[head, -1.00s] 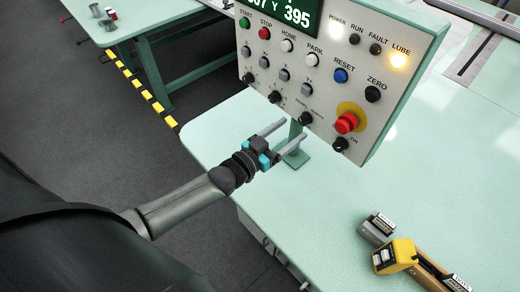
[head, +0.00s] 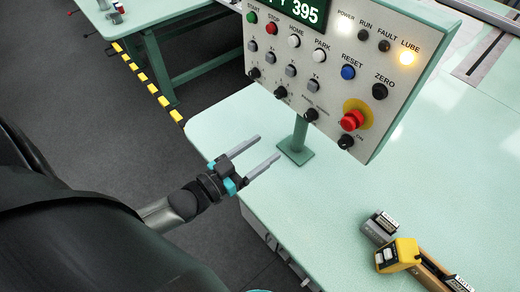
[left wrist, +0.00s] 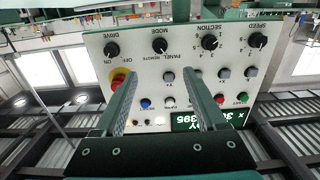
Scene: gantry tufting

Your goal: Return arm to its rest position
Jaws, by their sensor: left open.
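My left gripper (head: 262,156) is open and empty in the head view, over the near left edge of the green table (head: 225,122). Its two grey fingers point up and right toward the foot of the control panel (head: 330,70) and are apart from it. In the left wrist view the open fingers (left wrist: 162,100) stand in front of the control panel (left wrist: 185,60), which appears upside down with nothing between the fingers. My right gripper is in neither view.
The panel stands on a green post (head: 299,135) on the table. It carries a red emergency stop button (head: 352,119), knobs and a lit LUBE lamp (head: 407,58). A yellow device (head: 398,254) lies at the lower right. Yellow-black floor tape (head: 147,82) runs at the left.

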